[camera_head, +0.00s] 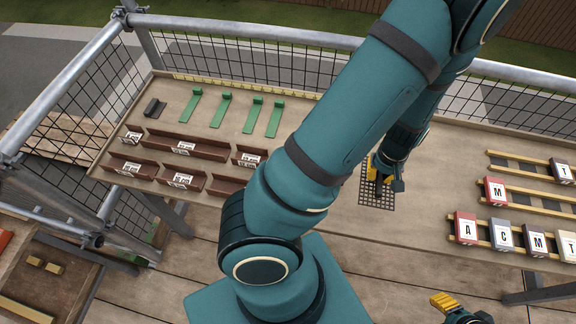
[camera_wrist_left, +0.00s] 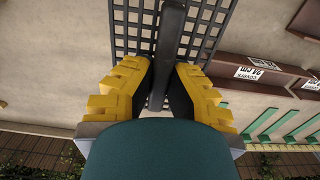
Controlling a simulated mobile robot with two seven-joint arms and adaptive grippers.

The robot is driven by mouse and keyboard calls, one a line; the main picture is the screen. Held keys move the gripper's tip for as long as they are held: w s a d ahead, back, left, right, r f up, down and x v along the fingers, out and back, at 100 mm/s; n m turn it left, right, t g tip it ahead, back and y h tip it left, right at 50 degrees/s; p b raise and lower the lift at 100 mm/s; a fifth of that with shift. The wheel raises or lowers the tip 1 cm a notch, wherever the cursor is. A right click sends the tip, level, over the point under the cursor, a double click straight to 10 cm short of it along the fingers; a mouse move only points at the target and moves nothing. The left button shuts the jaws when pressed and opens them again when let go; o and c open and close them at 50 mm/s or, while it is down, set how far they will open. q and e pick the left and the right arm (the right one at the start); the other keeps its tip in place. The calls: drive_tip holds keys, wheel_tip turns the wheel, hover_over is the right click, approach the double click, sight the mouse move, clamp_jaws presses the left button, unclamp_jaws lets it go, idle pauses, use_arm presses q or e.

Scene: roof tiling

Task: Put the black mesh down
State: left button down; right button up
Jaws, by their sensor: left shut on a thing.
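The black mesh (camera_head: 377,198) is a flat grid with a raised dark bar across it. My left gripper (camera_head: 380,173) is shut on it over the middle of the table (camera_head: 335,212). In the left wrist view the bar of the mesh (camera_wrist_left: 170,50) runs between the yellow fingers (camera_wrist_left: 158,85), and the grid spreads beyond them. The mesh lies near the tabletop; I cannot tell whether it touches. Part of it is hidden by the gripper. My right gripper (camera_head: 455,306) shows only partly at the bottom edge, and its jaw opening is unclear.
Brown trays (camera_head: 188,145) with labels and several green pieces (camera_head: 222,108) are on the left of the table. Lettered blocks (camera_head: 466,228) sit on yellow battens at the right. A pipe railing (camera_head: 245,31) with wire netting borders the back. Bare table surrounds the mesh.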

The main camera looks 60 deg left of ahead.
sight(374, 185)
use_arm(q)
drive_tip(key=shift+w, duration=0.1)
drive_tip(key=shift+s+f, duration=0.25)
drive_tip(key=shift+f, duration=0.05)
wheel_tip(374, 185, down, 5)
drive_tip(key=shift+w+f+b, duration=0.1)
drive_tip(key=shift+f+b, duration=0.05)
drive_tip(key=shift+b, duration=0.75)
drive_tip(key=shift+f+b, duration=0.45)
drive_tip(key=shift+f, duration=1.65)
drive_tip(key=shift+r, duration=0.1)
drive_tip(key=c, duration=1.1)
unclamp_jaws()
drive_tip(key=shift+f, duration=0.2)
drive_tip(key=shift+c, duration=0.2)
